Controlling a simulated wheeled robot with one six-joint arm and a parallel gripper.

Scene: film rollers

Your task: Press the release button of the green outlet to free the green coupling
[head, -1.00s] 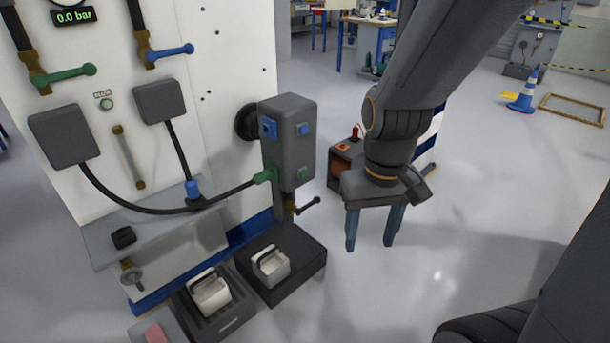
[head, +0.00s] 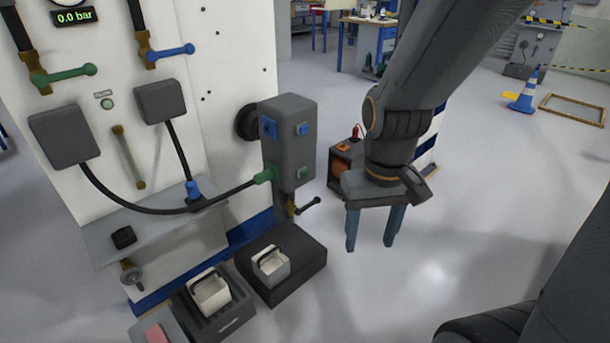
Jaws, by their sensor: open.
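The grey outlet box (head: 288,140) stands beside the white panel and carries a blue and a green outlet. The green coupling (head: 264,176) sits at the lower left side of the box, with a black hose (head: 225,197) running from it to the left. The green release button (head: 303,173) is low on the box's right-hand face. A blue button (head: 302,129) is above it. My gripper (head: 370,240) is open and empty, pointing down, to the right of the box and apart from it.
A blue coupling (head: 193,190) rests on the grey shelf (head: 110,235). Bins with white containers (head: 270,262) stand on the floor beneath.

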